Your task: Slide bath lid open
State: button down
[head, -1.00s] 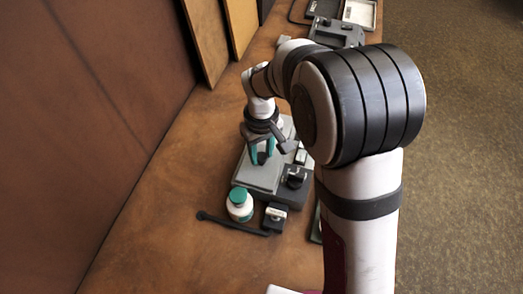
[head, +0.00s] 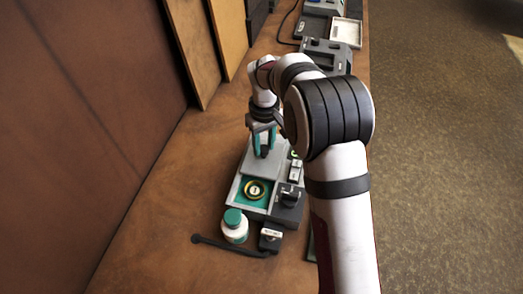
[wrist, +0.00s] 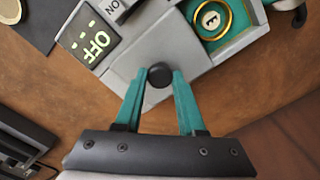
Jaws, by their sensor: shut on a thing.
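The bath is a grey box on the bench, and its grey lid (head: 263,163) covers the far part of it. The near part is uncovered, showing a teal inside (head: 240,190) with a gold ring around a pale round piece (head: 254,190). In the wrist view the lid (wrist: 180,55) carries a black round knob (wrist: 160,74) near its edge. My gripper (wrist: 158,78) is shut on the knob, with a teal finger on each side. The gripper (head: 264,146) also shows in the head view above the lid. The ring (wrist: 212,20) shows at the top of the wrist view.
A display reading OFF (wrist: 90,40) adjoins the bath. Trays (head: 345,32) stand at the far end.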

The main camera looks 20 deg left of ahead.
aim_at(264, 149)
jog(key=c, duration=0.5)
grip_release()
notch_tip(264, 149, up, 16)
jog(key=s+d+r+m, duration=0.3)
jog(key=s+d+m, duration=0.2)
jog(key=s+d, duration=0.45)
jog(key=s+d+f+m, duration=0.2)
jog(key=s+m, duration=0.1)
jog(key=s, duration=0.3)
jog(key=s+d+f+m+y, duration=0.1)
jog(key=s+d+f+m, duration=0.1)
jog(key=s, duration=0.5)
jog(key=s+d+f+m, duration=0.3)
jog(key=s+d+m, duration=0.1)
jog(key=s, duration=0.2)
jog(key=shift+s+d+m+y, duration=0.25)
jog(key=shift+s+m+y, duration=0.05)
jog(key=shift+s+y, duration=0.1)
